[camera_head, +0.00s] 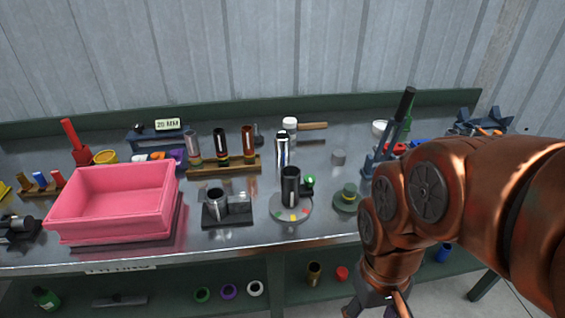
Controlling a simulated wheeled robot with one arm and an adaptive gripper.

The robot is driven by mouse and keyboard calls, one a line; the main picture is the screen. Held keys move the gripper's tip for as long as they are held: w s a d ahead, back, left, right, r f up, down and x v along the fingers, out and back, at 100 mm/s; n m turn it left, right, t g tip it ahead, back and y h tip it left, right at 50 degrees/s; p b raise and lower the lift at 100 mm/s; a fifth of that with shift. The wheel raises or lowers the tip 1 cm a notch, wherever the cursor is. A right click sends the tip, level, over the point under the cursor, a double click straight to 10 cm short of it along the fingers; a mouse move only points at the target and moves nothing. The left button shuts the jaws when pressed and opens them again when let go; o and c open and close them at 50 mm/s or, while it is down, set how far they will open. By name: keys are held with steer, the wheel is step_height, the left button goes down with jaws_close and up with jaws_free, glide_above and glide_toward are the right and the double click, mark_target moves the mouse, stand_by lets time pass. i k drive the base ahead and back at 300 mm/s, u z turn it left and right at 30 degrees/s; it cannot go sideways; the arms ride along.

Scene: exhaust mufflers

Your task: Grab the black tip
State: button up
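A black tip (220,142) stands upright in the middle of a wooden rack (225,165), between a brownish tip (193,147) and a copper tip (248,141). Another dark cylinder (290,187) stands upright on a round grey disc (304,212) with coloured dots, nearer the bench's front. My gripper (380,311) is low at the bottom edge, in front of the bench and right of both dark pieces. It touches neither. Its fingertips are cut off by the frame, so its opening is hidden.
A pink bin (112,200) stands at left. A black block with a metal ring (217,203) sits between bin and disc. A chrome cylinder (282,150) stands behind the disc, and a green stepped piece (347,197) at its right. My arm hides the bench's right part.

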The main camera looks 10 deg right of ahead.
mark_target(291, 175)
steer(key=k, duration=1.05)
steer(key=u, duration=0.75)
steer(key=i, duration=0.6)
steer(key=u, duration=0.5)
